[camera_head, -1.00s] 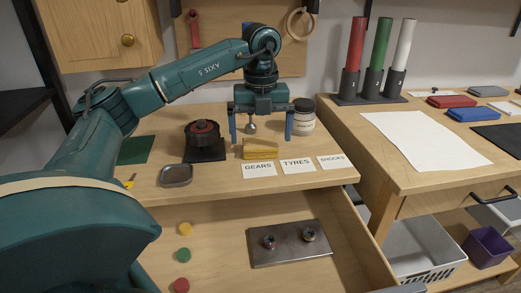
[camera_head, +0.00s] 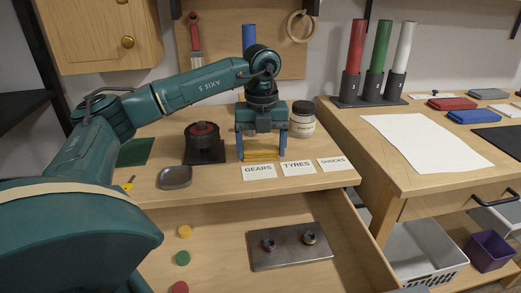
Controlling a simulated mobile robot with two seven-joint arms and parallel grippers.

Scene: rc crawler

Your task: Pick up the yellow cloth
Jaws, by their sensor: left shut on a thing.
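The yellow cloth (camera_head: 262,154) lies on the wooden worktop behind the GEARS and TYRES cards. My left gripper (camera_head: 262,152) has come down over it from above, with one blue finger at each side. It is shut on the cloth, which still looks to be at worktop level. The middle of the cloth shows between the fingers, and its ends are partly hidden by them. My right gripper does not show.
A white-labelled jar (camera_head: 303,124) stands close to the right of the gripper. A black stand with a dark wheel (camera_head: 203,142) is to the left, near a grey metal dish (camera_head: 174,178). The open drawer (camera_head: 215,222) below holds a metal plate (camera_head: 290,247).

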